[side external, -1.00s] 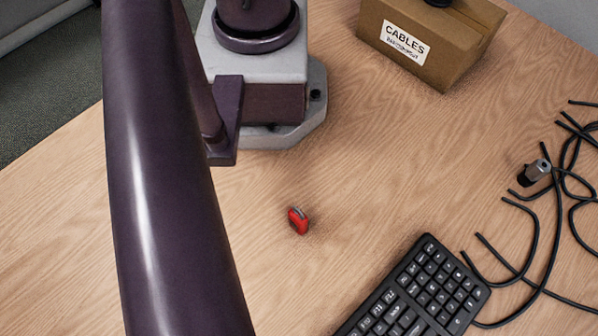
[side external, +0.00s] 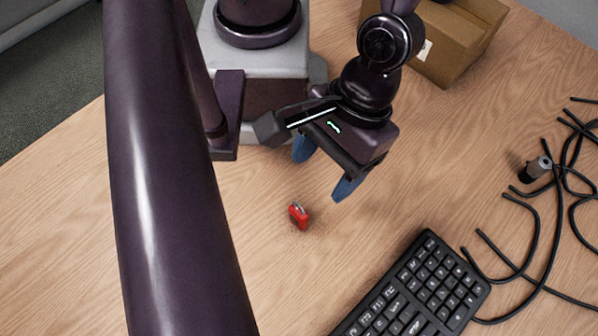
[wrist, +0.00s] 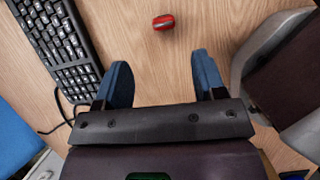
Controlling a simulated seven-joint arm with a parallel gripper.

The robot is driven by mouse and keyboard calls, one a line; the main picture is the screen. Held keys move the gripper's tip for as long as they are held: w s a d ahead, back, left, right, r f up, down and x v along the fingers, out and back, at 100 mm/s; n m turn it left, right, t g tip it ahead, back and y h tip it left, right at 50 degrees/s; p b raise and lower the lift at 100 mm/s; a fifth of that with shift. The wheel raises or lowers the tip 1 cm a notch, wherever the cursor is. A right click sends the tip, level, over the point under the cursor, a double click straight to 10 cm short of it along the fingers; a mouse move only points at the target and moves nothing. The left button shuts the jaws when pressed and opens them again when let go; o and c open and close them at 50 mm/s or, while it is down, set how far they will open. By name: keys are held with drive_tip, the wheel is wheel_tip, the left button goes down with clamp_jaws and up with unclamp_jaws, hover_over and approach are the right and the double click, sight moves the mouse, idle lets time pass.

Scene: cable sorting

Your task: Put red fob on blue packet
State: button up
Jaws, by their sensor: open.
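The small red fob (side external: 299,216) lies on the wooden table in the side view, below and left of my gripper (side external: 320,177). My gripper points down at the table with its two blue fingers apart and nothing between them. In the wrist view, the red fob (wrist: 163,22) is near the top edge, beyond the open fingers (wrist: 161,62) and clear of them. No blue packet shows in the side view. A blue surface (wrist: 14,140) is cut off at the left edge of the wrist view; I cannot tell whether it is the packet.
A black keyboard (side external: 415,295) lies at the lower right of the side view. Loose black cables (side external: 548,235) and a small dark cylinder (side external: 536,169) are at the right. A cardboard box (side external: 455,45) stands at the back. The table around the fob is clear.

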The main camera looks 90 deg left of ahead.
hover_over(295, 222)
drive_tip(key=w+a, duration=0.1)
drive_tip(key=w, duration=0.1)
wheel_tip(295, 222, down, 7)
drive_tip(key=shift+s+f, duration=0.1)
drive_tip(key=shift+s, duration=0.05)
drive_tip(key=shift+a+x, duration=0.15)
drive_tip(key=shift+x, duration=1.15)
drive_tip(key=shift+a+x, duration=0.15)
drive_tip(key=shift+x, duration=1.15)
drive_tip(key=c, duration=1.1)
drive_tip(key=shift+o, duration=0.2)
